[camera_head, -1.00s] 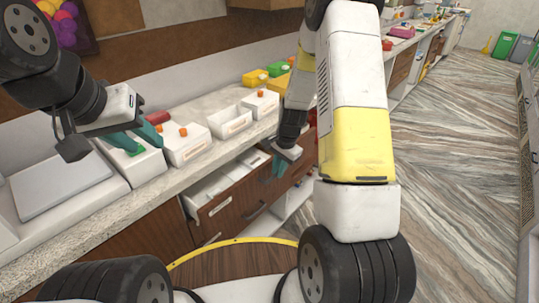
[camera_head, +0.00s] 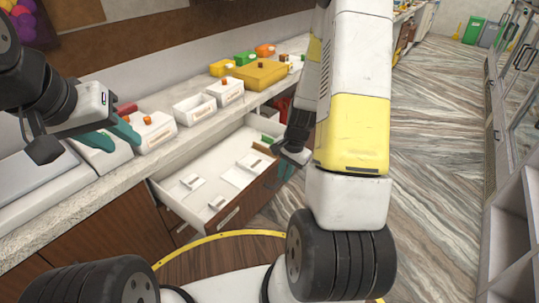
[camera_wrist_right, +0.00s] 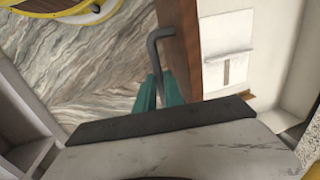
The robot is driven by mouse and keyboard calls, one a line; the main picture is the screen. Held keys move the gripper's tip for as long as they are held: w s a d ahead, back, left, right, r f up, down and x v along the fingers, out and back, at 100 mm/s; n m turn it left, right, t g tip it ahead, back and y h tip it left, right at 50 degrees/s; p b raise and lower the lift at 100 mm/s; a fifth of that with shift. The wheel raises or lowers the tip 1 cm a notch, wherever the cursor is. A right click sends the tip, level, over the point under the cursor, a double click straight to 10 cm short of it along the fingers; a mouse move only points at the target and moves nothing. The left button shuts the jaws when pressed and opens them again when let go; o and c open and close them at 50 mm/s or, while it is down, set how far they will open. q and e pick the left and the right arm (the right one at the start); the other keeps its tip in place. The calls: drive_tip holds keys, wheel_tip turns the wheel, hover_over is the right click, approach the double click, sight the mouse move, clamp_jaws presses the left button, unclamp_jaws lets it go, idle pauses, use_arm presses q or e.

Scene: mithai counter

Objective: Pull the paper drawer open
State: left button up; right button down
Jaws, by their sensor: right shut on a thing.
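The drawer (camera_head: 256,202) under the counter stands well open, with a brown wooden front and a white inside. Several white pads or holders lie in it. My right gripper (camera_head: 284,172) is at the drawer front, partly behind my own arm. In the right wrist view, its teal fingers (camera_wrist_right: 160,92) are shut on the dark bar handle (camera_wrist_right: 154,50), beside the wooden front (camera_wrist_right: 182,45). My left gripper (camera_head: 112,136) is open over the left part of the counter, close to a white container; nothing shows between its teal fingers.
The counter (camera_head: 60,212) holds white bins (camera_head: 195,108) with orange-topped lids, a yellow box (camera_head: 260,74) and a green box (camera_head: 245,58). Open floor (camera_head: 430,130) lies to the right, with shelving (camera_head: 515,215) at the right edge.

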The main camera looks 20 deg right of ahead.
idle(0.3)
drive_tip(key=c, duration=1.5)
unclamp_jaws()
drive_tip(key=shift+o, duration=0.2)
drive_tip(key=shift+r, duration=0.1)
wheel_tip(320, 180, up, 8)
drive_tip(key=s+d, duration=0.1)
drive_tip(key=shift+f, duration=0.25)
drive_tip(key=shift+s, duration=0.1)
drive_tip(key=s+a+r+n+t, duration=0.1)
drive_tip(key=s+a+r+n, duration=0.15)
drive_tip(key=r, duration=0.55)
drive_tip(key=s+a+r+n+t, duration=0.1)
drive_tip(key=s+a+r+n, duration=0.15)
drive_tip(key=r, duration=0.55)
drive_tip(key=s+a+r+n+t, duration=0.2)
drive_tip(key=s+a+r+n, duration=0.2)
drive_tip(key=s+r, duration=0.5)
drive_tip(key=shift+s+a+n+y, duration=0.4)
drive_tip(key=shift+s+n, duration=0.3)
drive_tip(key=shift+n, duration=0.2)
